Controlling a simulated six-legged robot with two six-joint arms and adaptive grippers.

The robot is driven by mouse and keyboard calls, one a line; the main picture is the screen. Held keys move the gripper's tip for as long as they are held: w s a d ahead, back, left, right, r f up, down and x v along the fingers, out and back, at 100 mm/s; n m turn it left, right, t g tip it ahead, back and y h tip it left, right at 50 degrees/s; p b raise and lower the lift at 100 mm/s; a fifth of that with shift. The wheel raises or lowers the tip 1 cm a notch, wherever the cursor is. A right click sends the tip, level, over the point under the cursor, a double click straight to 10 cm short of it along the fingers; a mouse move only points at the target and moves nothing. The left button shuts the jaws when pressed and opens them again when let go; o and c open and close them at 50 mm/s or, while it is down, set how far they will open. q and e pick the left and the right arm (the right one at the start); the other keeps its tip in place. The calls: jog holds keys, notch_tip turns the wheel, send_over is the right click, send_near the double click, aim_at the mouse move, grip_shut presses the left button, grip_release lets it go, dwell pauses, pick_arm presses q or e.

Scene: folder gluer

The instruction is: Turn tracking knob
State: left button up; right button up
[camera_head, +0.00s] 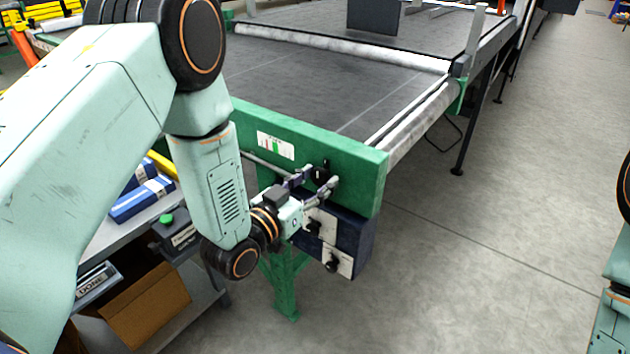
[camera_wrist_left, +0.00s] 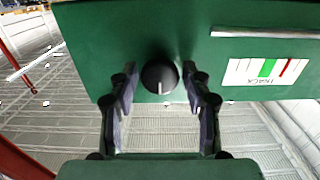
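The tracking knob (camera_wrist_left: 160,74) is round and black with a white pointer line, on the green end panel (camera_wrist_left: 100,40) of the conveyor. The line points down in the left wrist view. My left gripper (camera_wrist_left: 160,72) is open, with one finger on each side of the knob and a small gap on both sides. In the head view my left gripper (camera_head: 322,181) is at the panel's front face and largely hides the knob. A TRACK gauge label (camera_wrist_left: 268,71) shows a green band and a red mark. It appears upside down in the wrist view. My right gripper is out of view.
A dark blue control box (camera_head: 350,240) with light plates and black knobs sits just below the left gripper. A metal rod (camera_wrist_left: 265,33) runs along the panel near the label. A shelf with an open cardboard box (camera_head: 140,308) stands left. The floor (camera_head: 480,270) to the right is clear.

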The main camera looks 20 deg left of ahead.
pick_arm(q)
jog(key=c, duration=0.8)
jog(key=shift+m, duration=0.3)
jog(key=m+p, duration=0.1)
jog(key=m, duration=0.1)
jog(key=shift+r+m, duration=0.1)
jog(key=shift+m, duration=0.2)
jog(key=shift+m+p, duration=0.4)
jog(key=shift+m, duration=0.7)
jog(key=o, duration=1.1)
